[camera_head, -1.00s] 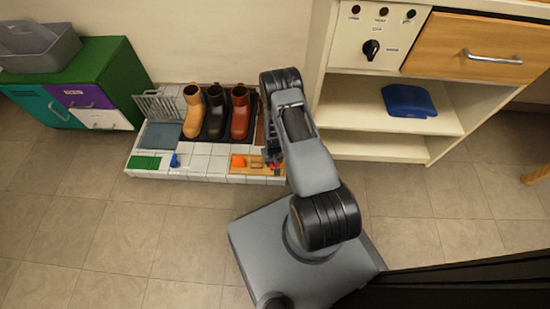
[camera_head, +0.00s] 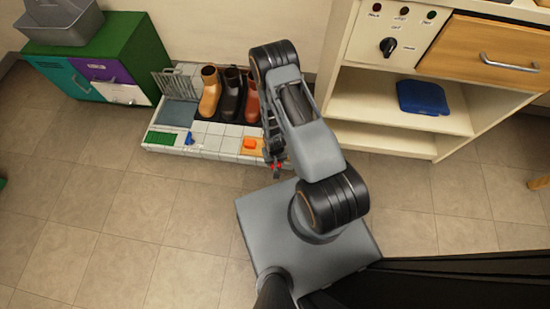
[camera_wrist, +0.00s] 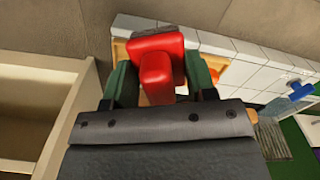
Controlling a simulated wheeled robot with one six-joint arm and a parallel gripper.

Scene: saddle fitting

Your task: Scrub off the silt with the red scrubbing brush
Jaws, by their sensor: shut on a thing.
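My gripper (camera_head: 275,168) is shut on the red scrubbing brush (camera_wrist: 156,66), which fills the space between its fingers in the wrist view. In the head view only a bit of the brush's red shows at the fingertips, near the front right corner of the tiled platform (camera_head: 222,146). Tan, black and reddish-brown boots (camera_head: 210,92) stand upright in a row at the back of the platform. My arm hides the platform's right end. I cannot make out any silt.
An orange object (camera_head: 249,143), a small blue object (camera_head: 190,139) and a green mat (camera_head: 161,138) lie along the platform's front. A shelf unit (camera_head: 385,138) with a blue item (camera_head: 422,97) stands to the right. A green cabinet (camera_head: 140,52) stands left. The floor in front is clear.

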